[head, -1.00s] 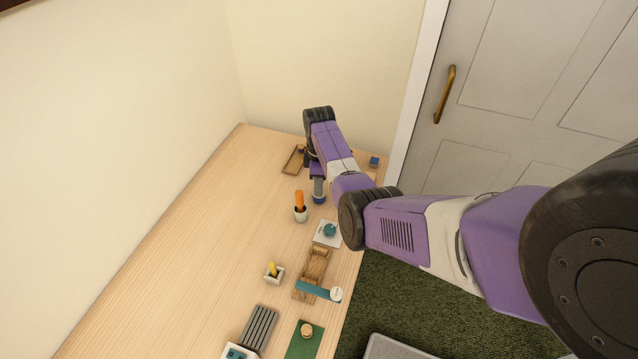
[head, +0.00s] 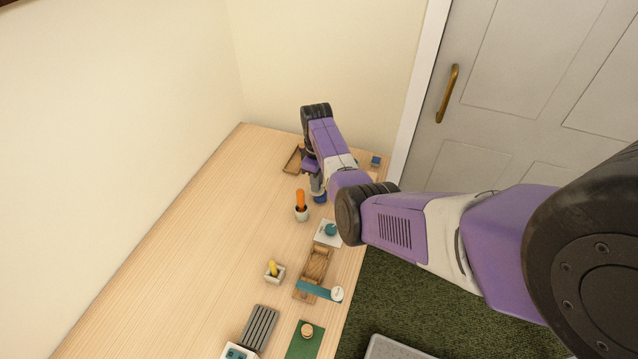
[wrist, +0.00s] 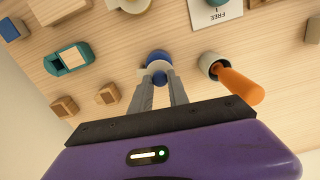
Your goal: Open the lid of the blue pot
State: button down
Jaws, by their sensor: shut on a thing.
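The blue pot (head: 320,198) stands on the wooden table near its far right end in the head view. In the wrist view its round blue shape (wrist: 157,57) shows just beyond my fingertips. My gripper (wrist: 160,76) is shut on a small pale part at the pot's top, which I take to be the lid. The fingers cover much of it, so I cannot tell whether the lid is lifted or tilted. In the head view my gripper (head: 317,186) comes down at a slant just above the pot, partly hidden by my arm.
A white cup with an orange handle (wrist: 237,86) stands close beside the pot. A white card with a teal knob (head: 329,231), a wooden tray (head: 291,162) and a blue cube (head: 375,160) are nearby. The table's left side is clear; the wall stands behind.

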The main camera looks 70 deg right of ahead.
jog(key=m, duration=0.1)
jog(key=w+m+b, duration=0.1)
jog(key=m, duration=0.2)
jog(key=shift+w+d+m, duration=0.2)
jog(key=shift+d+m, duration=0.1)
jog(key=shift+d, duration=0.05)
jog(key=m, duration=0.1)
jog(key=m+b, duration=0.2)
jog(key=shift+w+d+m, duration=0.3)
jog(key=shift+w+d, duration=0.05)
jog(key=shift+d, duration=0.05)
jog(key=m, duration=0.1)
jog(key=d+m+b, duration=0.1)
jog(key=m, duration=0.2)
jog(key=shift+w+d+b, duration=0.15)
jog(key=shift+w+b, duration=0.1)
jog(key=shift+b, duration=0.1)
jog(key=shift+d+m+b, duration=0.3)
jog(key=shift+m, duration=0.75)
jog(key=shift+d+m+b, duration=0.25)
jog(key=shift+m+b, duration=0.05)
jog(key=shift+m, duration=0.75)
jog(key=c, duration=1.3)
grip_release()
jog(key=shift+o, duration=0.2)
jog(key=shift+r, duration=0.1)
